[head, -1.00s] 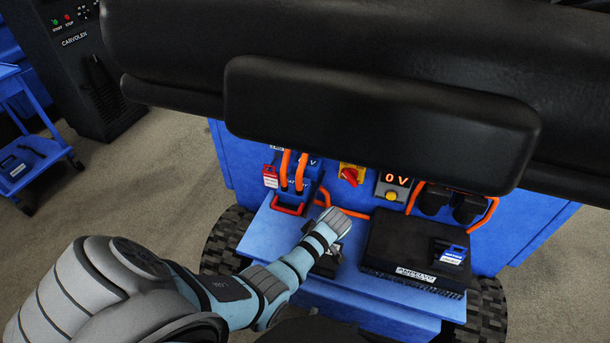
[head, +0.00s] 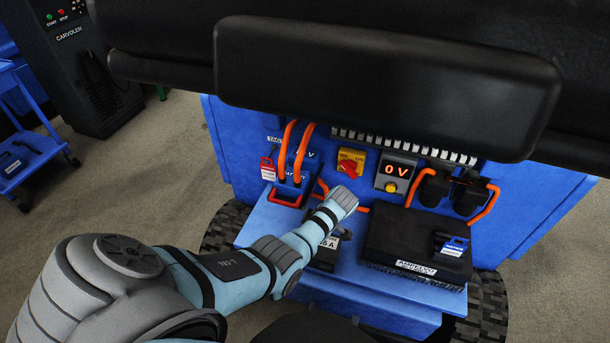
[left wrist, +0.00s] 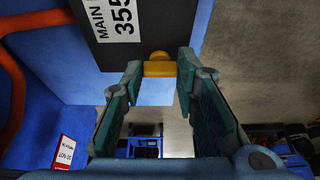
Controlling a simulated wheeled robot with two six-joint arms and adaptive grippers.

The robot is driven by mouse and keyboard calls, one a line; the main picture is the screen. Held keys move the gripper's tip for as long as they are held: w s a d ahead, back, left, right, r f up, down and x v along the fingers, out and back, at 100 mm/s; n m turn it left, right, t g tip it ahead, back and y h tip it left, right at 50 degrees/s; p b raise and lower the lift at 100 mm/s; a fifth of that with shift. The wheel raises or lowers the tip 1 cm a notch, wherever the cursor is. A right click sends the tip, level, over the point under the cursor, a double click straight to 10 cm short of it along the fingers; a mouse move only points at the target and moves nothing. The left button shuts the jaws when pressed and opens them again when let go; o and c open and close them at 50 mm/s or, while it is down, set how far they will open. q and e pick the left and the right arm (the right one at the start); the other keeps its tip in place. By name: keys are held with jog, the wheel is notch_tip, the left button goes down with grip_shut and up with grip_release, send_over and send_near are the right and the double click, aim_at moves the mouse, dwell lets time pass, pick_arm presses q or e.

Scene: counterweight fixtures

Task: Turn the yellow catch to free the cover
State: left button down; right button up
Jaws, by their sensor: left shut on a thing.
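The yellow catch (left wrist: 159,66) is a small block at the edge of a dark cover (left wrist: 105,22) with a white label reading "MAIN" and "355". My left gripper (left wrist: 160,71) is shut on the catch, one fingertip at each side of it. In the head view the dark cover (head: 323,255) is partly hidden under my left wrist, on the blue ledge. The catch and my fingertips are not clear in that view. My right gripper is not in view.
A black box (head: 400,235) stands on the ledge to the right. A black padded bar (head: 390,85) overhangs the ledge. A red-and-white tag (left wrist: 62,152) hangs nearby.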

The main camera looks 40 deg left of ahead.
pick_arm(q)
jog(key=c, duration=1.2)
grip_release()
jog(key=shift+c, duration=0.2)
jog(key=shift+r, duration=0.1)
jog(key=v, duration=1.1)
jog(key=shift+d+r, duration=0.2)
jog(key=shift+r, duration=0.15)
jog(key=shift+f, duration=0.1)
